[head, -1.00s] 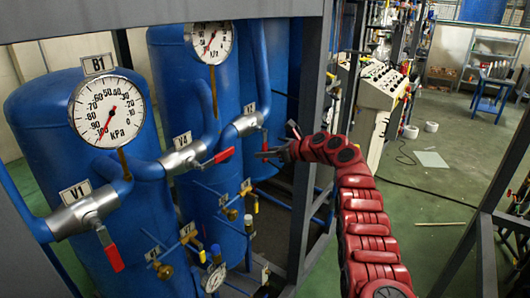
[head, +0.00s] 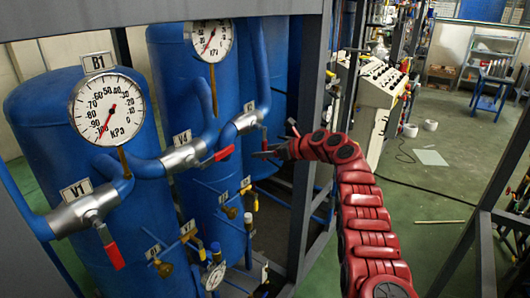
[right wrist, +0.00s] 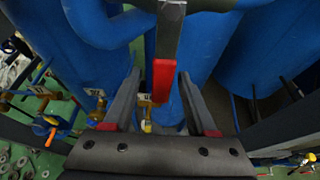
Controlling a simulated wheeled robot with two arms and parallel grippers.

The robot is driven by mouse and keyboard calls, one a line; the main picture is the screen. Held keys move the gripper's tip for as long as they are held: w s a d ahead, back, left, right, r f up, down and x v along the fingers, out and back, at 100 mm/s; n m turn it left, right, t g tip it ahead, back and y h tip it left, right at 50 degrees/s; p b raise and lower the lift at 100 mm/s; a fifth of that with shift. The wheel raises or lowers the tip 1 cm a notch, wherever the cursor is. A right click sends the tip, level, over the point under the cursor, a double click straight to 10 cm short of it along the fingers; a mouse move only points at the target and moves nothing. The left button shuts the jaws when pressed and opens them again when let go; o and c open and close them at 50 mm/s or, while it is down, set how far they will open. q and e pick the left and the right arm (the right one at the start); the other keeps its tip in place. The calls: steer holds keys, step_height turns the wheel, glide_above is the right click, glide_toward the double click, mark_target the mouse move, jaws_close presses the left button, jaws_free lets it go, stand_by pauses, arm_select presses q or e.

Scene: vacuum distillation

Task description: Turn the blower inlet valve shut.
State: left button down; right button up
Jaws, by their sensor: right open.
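My right gripper (head: 264,154) is open in front of the third pipe valve (head: 248,122), whose label I cannot read. In the right wrist view a red-tipped lever (right wrist: 163,80) hangs between the spread fingers of this gripper (right wrist: 160,98), with gaps on both sides. Valve V4 (head: 182,157) has a red lever (head: 218,157) slanting to the right. Valve V1 (head: 82,213) has a red lever (head: 111,248) pointing down and right. No label naming the blower inlet valve is legible. My left gripper is not in view.
Blue tanks (head: 50,125) and pipes stand behind the valves. A grey frame post (head: 307,130) stands close beside my right gripper. Open green floor (head: 450,185) lies to the right.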

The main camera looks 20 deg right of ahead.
steer(key=b+v, duration=0.7)
steer(key=v, duration=1)
steer(key=shift+r+b, duration=0.15)
steer(key=shift+b, duration=0.2)
steer(key=shift+d, duration=0.15)
